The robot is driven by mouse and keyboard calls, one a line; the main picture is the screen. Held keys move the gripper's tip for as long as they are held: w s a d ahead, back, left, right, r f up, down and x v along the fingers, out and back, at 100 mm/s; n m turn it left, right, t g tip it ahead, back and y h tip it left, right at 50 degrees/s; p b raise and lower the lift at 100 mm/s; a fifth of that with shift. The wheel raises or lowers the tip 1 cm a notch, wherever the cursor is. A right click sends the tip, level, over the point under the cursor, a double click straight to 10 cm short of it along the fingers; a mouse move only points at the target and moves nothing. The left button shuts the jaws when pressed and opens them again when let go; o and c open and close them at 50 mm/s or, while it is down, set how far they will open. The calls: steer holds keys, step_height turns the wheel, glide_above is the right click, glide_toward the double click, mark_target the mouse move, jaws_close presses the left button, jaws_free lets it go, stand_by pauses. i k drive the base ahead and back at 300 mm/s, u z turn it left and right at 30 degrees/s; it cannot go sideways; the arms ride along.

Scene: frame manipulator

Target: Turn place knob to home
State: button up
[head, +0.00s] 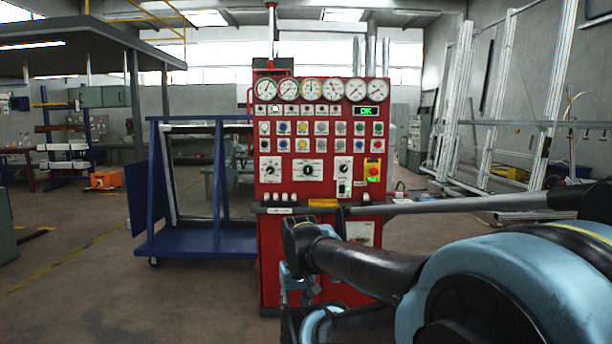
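A red control panel (319,238) stands upright ahead of me. It carries three black rotary knobs on white plates: a left knob (270,172), a middle knob (307,170) and a right knob (343,168). The lettering is too small to read, so I cannot tell which is the place knob or what each setting is. My arm reaches in from the lower right, in front of the panel's lower part and below the knobs. I cannot make out gripper fingers; nothing of mine touches the knobs in this view.
Gauges (311,90), a green display (373,111) and rows of buttons lie above the knobs. A red emergency button on yellow (373,170) is right of them. A ledge (272,210) juts out below. A blue framed cart (192,242) stands left.

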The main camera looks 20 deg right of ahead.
mark_target(307, 170)
steer(key=i, duration=1)
